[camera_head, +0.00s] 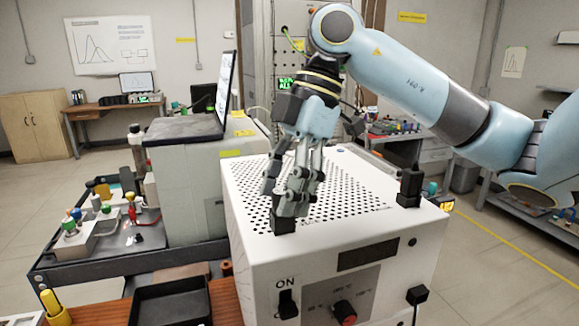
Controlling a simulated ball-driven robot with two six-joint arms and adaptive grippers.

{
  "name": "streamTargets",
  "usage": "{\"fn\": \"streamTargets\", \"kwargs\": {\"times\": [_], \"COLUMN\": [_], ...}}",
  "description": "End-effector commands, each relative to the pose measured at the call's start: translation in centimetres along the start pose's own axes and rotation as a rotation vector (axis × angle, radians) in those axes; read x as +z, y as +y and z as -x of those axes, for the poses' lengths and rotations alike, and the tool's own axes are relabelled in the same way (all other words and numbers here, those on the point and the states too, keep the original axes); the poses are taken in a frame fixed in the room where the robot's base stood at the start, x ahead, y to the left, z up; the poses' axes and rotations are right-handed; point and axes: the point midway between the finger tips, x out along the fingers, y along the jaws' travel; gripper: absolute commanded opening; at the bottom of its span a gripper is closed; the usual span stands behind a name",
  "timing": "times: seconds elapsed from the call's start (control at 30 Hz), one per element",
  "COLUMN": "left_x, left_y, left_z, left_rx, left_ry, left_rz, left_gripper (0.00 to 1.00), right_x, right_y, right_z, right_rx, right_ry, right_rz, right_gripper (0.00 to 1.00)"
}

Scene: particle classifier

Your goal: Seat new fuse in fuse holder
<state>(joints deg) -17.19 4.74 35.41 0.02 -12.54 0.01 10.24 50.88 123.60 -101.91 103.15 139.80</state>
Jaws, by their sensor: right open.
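My right gripper (286,198) reaches down from the upper right over the perforated top of a white instrument box (390,238). Its fingers are open and point down at a small black block (283,224) near the front left of that top. The fingertips overlap the block in the picture; I cannot tell whether they touch it. Another black block (409,188) stands upright at the right edge of the top. I cannot tell which black part is the fuse holder, and I cannot make out a fuse. My left gripper is not in view.
A black tray (172,302) lies at front left. A cart with a valve block (90,235) and a grey instrument (190,190) with a screen stand left.

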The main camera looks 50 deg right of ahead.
Motion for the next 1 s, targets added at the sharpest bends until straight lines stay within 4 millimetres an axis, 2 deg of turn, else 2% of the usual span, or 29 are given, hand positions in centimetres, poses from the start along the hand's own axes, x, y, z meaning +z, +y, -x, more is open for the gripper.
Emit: {"fn": "streamTargets", "kwargs": {"times": [0.17,0.4,0.53,0.7,1.0], "left_x": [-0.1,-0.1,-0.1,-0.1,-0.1], "left_y": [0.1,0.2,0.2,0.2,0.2], "left_z": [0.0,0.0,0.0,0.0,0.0], "left_rx": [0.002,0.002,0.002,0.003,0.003], "left_ry": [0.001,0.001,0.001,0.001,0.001], "left_rz": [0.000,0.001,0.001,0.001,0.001], "left_gripper": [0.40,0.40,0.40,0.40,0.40], "right_x": [0.1,0.1,0.1,0.0,0.0], "right_y": [0.1,0.1,0.1,0.0,0.0], "right_z": [2.9,8.2,10.2,11.5,11.6], "right_rx": [0.005,0.006,0.004,0.002,0.001], "right_ry": [-0.008,-0.007,-0.003,-0.001,0.000], "right_rz": [0.000,-0.001,-0.001,0.000,0.000], "right_gripper": [0.53,0.53,0.53,0.53,0.53]}}
